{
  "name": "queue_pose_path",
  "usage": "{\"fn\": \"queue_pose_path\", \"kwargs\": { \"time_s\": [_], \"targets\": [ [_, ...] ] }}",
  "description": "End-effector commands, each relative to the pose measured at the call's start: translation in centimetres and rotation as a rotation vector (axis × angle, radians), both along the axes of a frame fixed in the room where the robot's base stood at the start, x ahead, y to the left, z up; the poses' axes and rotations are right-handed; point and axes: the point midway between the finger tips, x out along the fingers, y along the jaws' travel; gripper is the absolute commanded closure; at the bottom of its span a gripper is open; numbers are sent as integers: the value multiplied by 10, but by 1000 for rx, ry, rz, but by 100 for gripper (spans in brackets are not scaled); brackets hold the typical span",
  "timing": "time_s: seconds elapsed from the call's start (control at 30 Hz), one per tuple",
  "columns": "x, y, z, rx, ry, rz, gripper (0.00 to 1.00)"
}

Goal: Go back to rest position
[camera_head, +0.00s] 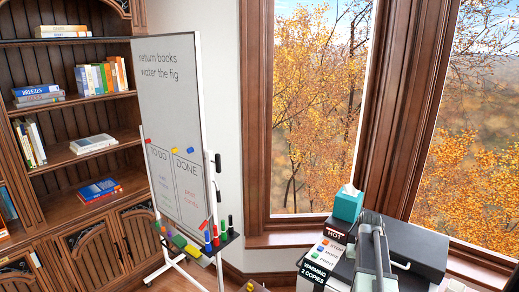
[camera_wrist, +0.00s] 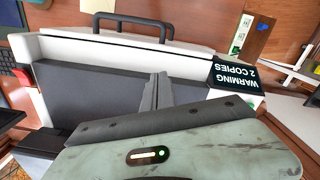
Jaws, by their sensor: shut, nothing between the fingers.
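My gripper (camera_wrist: 158,92) is shut and empty in the wrist view, its narrow grey fingers over the dark top of a copier-like machine (camera_wrist: 85,95). Whether they touch it I cannot tell. In the head view my arm rises at the lower right in front of this machine (camera_head: 418,243), and the fingertips are hard to make out there. The machine has a white body, a dark handle (camera_wrist: 133,18) and a small black display (camera_wrist: 238,78) reading "WARMING 2 COPIES".
A teal tissue box (camera_head: 347,204) stands by the machine near a "HOT" sign (camera_head: 333,234). A whiteboard (camera_head: 180,110) with a tray of markers (camera_head: 215,240) stands left of the window. A bookshelf (camera_head: 70,140) is at the far left. Some floor shows below the whiteboard.

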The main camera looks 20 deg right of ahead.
Motion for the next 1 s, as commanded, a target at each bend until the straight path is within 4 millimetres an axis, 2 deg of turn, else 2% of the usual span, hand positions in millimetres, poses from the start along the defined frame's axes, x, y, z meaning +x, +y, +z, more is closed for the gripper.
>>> {"fn": "queue_pose_path", "kwargs": {
  "time_s": [0.03,0.17,0.2,0.27,0.3,0.33,0.4,0.47,0.5,0.6,1.0],
  "targets": [
    [15,47,-19,0,0,73,100],
    [39,156,-42,1,0,242,100],
    [42,191,-49,1,0,295,100],
    [41,242,-59,1,0,374,100],
    [37,274,-66,1,0,423,100],
    [33,296,-70,2,0,457,100],
    [20,341,-78,2,0,526,100],
    [7,368,-82,1,1,569,100],
    [-4,380,-84,1,1,588,100],
    [-19,379,-79,1,1,577,100],
    [-14,373,-78,9,9,563,100]
  ]
}}
